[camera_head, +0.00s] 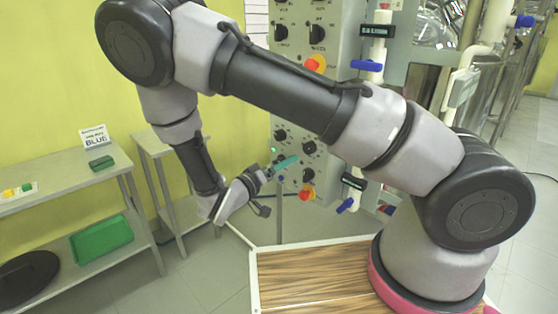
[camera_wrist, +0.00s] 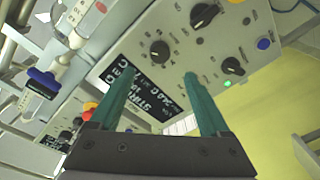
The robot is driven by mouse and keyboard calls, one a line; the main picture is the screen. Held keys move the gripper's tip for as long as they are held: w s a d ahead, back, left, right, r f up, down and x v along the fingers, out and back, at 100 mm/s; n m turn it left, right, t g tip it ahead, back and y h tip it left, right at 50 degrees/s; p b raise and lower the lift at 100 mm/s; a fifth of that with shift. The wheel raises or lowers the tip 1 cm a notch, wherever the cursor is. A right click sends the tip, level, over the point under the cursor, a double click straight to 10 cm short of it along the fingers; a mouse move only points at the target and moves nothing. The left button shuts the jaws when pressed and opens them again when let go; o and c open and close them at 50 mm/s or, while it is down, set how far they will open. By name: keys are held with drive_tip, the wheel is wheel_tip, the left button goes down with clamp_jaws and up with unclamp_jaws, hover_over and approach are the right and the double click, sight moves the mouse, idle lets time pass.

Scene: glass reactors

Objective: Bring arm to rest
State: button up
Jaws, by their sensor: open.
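My gripper (camera_head: 282,165) is at the end of my bent arm in the head view, in front of the grey control panel (camera_head: 341,150). In the wrist view its two green fingers (camera_wrist: 155,100) stand apart with nothing between them. The gripper is open and empty. Behind the fingers the wrist view shows the panel (camera_wrist: 216,62) with black knobs and a dark label plate, seen tilted. The gripper appears apart from the panel, but the exact distance is hard to tell.
Red knobs (camera_head: 315,64) and blue valve handles (camera_head: 367,66) are on the panel and pipes. Floor between the table and my base is clear.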

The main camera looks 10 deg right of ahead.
drive_tip(key=s+d+r+m+g+y, duration=0.2)
drive_tip(key=s+d+r+g+y, duration=0.15)
drive_tip(key=d+r+g, duration=0.3)
drive_tip(key=s+d+r+m+g+y, duration=0.2)
drive_tip(key=s+d+r+g+y, duration=0.15)
drive_tip(key=d+r+g, duration=0.3)
drive_tip(key=s+r+t+y, duration=0.4)
drive_tip(key=r, duration=0.5)
drive_tip(key=s+d+r+n+t+y, duration=0.1)
drive_tip(key=s+r+t+y, duration=0.2)
drive_tip(key=r, duration=0.7)
drive_tip(key=shift+s+r+t+y, duration=0.15)
drive_tip(key=shift+s+t+y, duration=0.2)
drive_tip(key=shift+t+y, duration=0.55)
